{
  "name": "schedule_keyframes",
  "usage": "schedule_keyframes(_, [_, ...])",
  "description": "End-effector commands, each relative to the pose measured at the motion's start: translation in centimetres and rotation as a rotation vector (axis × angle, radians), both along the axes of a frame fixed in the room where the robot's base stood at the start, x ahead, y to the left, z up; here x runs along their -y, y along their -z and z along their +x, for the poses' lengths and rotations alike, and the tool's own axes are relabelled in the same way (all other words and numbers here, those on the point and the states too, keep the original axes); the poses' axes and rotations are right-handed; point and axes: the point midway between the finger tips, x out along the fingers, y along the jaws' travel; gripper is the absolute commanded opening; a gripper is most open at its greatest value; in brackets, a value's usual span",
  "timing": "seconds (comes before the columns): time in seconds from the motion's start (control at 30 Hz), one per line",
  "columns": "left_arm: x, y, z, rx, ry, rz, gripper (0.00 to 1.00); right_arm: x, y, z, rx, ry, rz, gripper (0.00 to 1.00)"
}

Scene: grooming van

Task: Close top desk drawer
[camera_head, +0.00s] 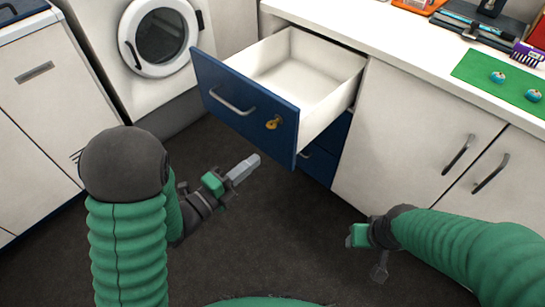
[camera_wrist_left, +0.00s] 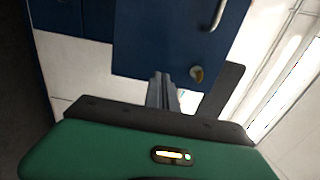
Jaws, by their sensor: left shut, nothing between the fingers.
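The top desk drawer (camera_head: 246,107) stands pulled out, with a blue front, a grey bar handle (camera_head: 232,101) and a brass lock with a key (camera_head: 273,123). Its white inside looks empty. My left gripper (camera_head: 246,167) is shut and empty, below and in front of the drawer front, apart from it in the head view. In the left wrist view the blue drawer front (camera_wrist_left: 170,40) is ahead of the shut fingers (camera_wrist_left: 162,88), with the lock (camera_wrist_left: 196,74) to their right. My right gripper (camera_head: 368,250) is low at the right; its fingers are unclear.
A lower blue drawer (camera_head: 318,165) is beneath, closed as far as it shows. White cabinet doors (camera_head: 411,130) are to the right. The white countertop (camera_head: 400,45) carries a green mat (camera_head: 505,80) and other items. A washing machine (camera_head: 160,40) stands at the left. The dark floor is clear.

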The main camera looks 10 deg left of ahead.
Motion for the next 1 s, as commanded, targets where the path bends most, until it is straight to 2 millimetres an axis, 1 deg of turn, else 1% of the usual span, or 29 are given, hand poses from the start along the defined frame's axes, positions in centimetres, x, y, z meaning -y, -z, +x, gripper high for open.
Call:
schedule_keyframes(0.03, [0.3,1.0,0.5,0.009,0.001,0.0,0.0,0.0,2.4,0.0,0.0,0.0,0.0,0.5])
schedule_keyframes(0.13, [0.9,0.9,1.3,0.01,-0.002,-0.004,0.0,-0.1,4.6,0.0,0.0,-0.001,0.0,0.5])
schedule_keyframes(0.17, [1.3,0.3,1.8,0.006,-0.001,-0.004,0.0,-0.1,3.9,0.0,-0.001,-0.001,0.0,0.5])
schedule_keyframes(0.2, [2.0,0.1,2.5,0.003,0.001,-0.002,0.0,-0.1,3.7,0.0,-0.001,-0.001,0.0,0.5])
schedule_keyframes(0.3, [3.3,0.2,4.1,0.002,-0.001,-0.002,0.0,-0.1,4.2,0.0,0.001,-0.001,0.0,0.5])
schedule_keyframes(0.4, [4.2,0.1,5.3,0.002,-0.001,-0.003,0.0,-0.1,4.6,0.0,0.001,-0.001,0.0,0.5])
schedule_keyframes(0.5, [4.7,0.0,6.0,0.001,-0.003,-0.002,0.0,-0.1,4.8,0.0,0.0,-0.001,0.0,0.5])
schedule_keyframes(0.6, [4.9,-0.1,6.4,0.0,-0.005,-0.002,0.0,-0.1,4.8,0.0,0.0,-0.001,0.0,0.5])
schedule_keyframes(1.0, [5.0,0.0,6.5,0.0,-0.004,-0.002,0.0,-0.1,4.8,0.0,0.0,-0.001,0.0,0.5])
